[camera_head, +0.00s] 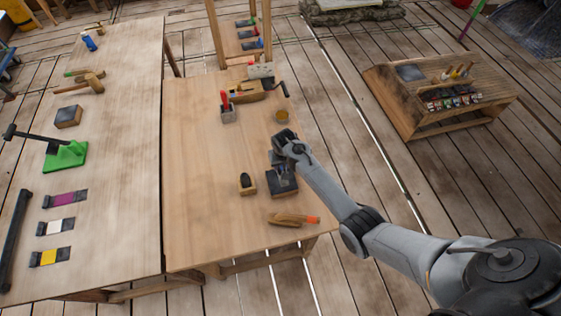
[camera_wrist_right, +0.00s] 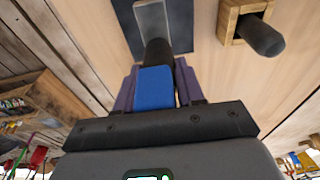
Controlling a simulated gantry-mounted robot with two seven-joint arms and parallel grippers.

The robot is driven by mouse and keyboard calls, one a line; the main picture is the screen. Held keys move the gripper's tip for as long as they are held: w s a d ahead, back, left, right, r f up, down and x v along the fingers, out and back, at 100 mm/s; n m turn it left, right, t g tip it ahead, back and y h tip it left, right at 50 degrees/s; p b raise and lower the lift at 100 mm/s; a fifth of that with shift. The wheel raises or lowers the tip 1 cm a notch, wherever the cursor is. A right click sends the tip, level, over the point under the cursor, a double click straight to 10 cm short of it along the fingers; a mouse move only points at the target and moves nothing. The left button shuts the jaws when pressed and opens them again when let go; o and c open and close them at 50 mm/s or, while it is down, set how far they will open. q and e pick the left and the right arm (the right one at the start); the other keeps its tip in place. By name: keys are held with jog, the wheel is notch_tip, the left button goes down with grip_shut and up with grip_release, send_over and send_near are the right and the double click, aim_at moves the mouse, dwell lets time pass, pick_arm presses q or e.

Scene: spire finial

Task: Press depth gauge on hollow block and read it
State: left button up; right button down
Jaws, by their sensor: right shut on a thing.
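My right gripper (camera_head: 280,156) is over the right side of the middle table. In the right wrist view its purple fingers (camera_wrist_right: 157,88) are shut on a tool (camera_wrist_right: 155,52) with a blue part, a black shaft and a flat grey end; I take it for the depth gauge. The grey end overlaps a dark slab (camera_wrist_right: 187,22) in that view; I cannot tell if they touch. The slab also shows in the head view (camera_head: 283,184). A small wooden block (camera_head: 247,190) with a dark rounded piece stands left of it. I cannot single out the hollow block. My left gripper is not in view.
A brush-like wooden tool (camera_head: 287,219) lies near the table's front. A grey holder with a red-handled item (camera_head: 226,112), a wooden vise-like device (camera_head: 250,91) and a small yellowish cup (camera_head: 282,116) stand farther back. The table's left half is clear.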

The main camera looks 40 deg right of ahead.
jog(key=shift+f, duration=0.1)
dwell(0.3)
jog(key=shift+f+b, duration=0.4)
jog(key=shift+f, duration=0.1)
jog(key=shift+f+b, duration=1.1)
jog(key=shift+f, duration=0.6)
jog(key=c, duration=0.6)
grip_release()
